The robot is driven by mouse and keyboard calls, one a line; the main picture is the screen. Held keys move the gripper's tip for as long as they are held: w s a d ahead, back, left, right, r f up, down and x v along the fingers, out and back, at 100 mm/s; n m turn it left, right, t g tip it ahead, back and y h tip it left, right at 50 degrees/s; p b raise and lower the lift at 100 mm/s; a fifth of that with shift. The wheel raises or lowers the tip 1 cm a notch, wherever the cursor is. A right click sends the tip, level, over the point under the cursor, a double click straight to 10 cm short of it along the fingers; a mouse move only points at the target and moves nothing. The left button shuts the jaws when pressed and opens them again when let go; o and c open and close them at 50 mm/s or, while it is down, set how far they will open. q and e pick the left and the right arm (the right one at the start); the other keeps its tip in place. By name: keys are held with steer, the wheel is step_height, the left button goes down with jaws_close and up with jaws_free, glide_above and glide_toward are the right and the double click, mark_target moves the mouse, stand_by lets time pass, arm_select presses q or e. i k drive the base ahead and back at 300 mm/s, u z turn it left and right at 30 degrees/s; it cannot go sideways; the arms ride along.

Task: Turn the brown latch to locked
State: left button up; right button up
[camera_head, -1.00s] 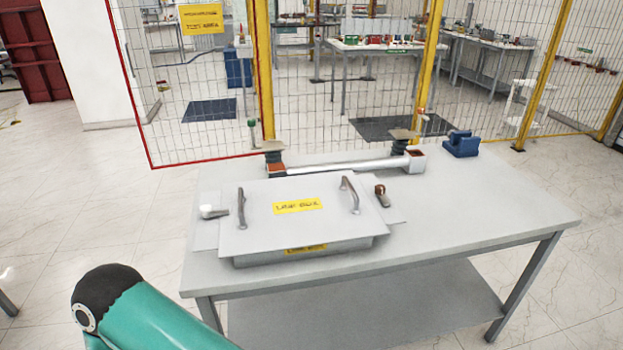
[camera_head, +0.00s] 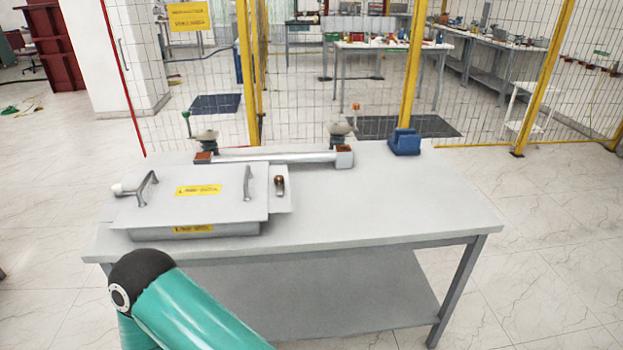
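The brown latch (camera_head: 279,184) is a small knob-like part on a grey plate at the right side of a grey lidded box (camera_head: 223,206). The box stands on the left part of the table. Its lid is down and carries two grey handles and a yellow label. A white latch (camera_head: 121,189) sits at the box's left side. One of my arms, teal with a black joint, shows at the lower left, in front of the table and apart from the box. Neither gripper shows in the view.
The grey table (camera_head: 400,212) has free room to the right of the box. A bar assembly (camera_head: 275,157) lies along its back edge, with a blue block (camera_head: 404,142) at the back right. A yellow-posted mesh fence (camera_head: 412,70) stands behind.

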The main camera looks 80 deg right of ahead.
mark_target(279, 180)
steer(key=k, duration=0.7)
steer(key=u, duration=1.7)
steer(key=i, duration=0.1)
steer(key=z, duration=3.35)
steer(key=i, duration=1.05)
steer(key=u, duration=0.05)
